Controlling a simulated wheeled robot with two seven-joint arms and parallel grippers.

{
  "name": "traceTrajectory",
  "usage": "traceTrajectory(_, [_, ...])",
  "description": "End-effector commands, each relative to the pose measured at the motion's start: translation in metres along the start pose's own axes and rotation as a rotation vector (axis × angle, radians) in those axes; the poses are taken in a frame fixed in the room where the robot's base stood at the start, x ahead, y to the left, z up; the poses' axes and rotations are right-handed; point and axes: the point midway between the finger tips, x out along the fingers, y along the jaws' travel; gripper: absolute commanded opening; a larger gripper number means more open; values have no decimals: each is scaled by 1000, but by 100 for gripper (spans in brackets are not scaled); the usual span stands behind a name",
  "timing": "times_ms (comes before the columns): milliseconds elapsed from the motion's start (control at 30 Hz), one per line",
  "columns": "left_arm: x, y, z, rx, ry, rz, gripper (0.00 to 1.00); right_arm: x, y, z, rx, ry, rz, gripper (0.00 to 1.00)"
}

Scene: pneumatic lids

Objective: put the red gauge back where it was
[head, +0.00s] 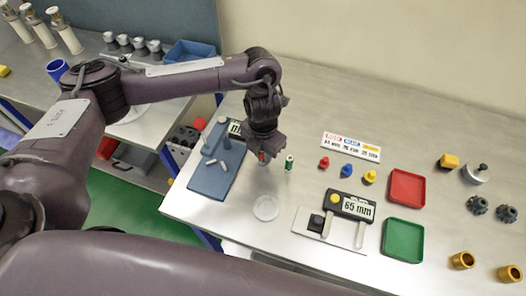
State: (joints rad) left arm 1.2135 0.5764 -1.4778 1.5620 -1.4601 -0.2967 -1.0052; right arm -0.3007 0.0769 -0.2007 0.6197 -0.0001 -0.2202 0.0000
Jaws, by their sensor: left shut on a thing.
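My left gripper (263,150) points down above the left part of the near table, just right of the blue-grey board. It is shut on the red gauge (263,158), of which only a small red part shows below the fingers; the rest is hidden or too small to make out. A green gauge (289,163) stands upright close to the right of it. A clear round disc (265,207) lies in front of the gripper. My right gripper is not in view.
The blue-grey board (208,183) bears metal pins and a display. A measuring device (349,206) reads 65 mm. Small red (323,162), blue (346,172) and yellow (370,177) pieces stand before a label card (351,147). Red (407,188) and green (403,240) trays lie right.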

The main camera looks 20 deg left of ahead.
Motion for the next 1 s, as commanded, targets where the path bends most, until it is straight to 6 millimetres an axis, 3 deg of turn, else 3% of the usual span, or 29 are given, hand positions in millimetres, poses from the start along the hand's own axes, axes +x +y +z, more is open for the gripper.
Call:
traceTrajectory(233, [4,0,0,0,0,0,0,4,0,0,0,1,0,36])
traceTrajectory(267, [3,0,0,0,0,0,25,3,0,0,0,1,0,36])
traceTrajectory(400, [3,0,0,0,0,0,43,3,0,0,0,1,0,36])
traceTrajectory(767, [-2,0,0,0,0,0,44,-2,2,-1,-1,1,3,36])
traceTrajectory(1000, [-36,1,2,3,-7,4,44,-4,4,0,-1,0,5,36])
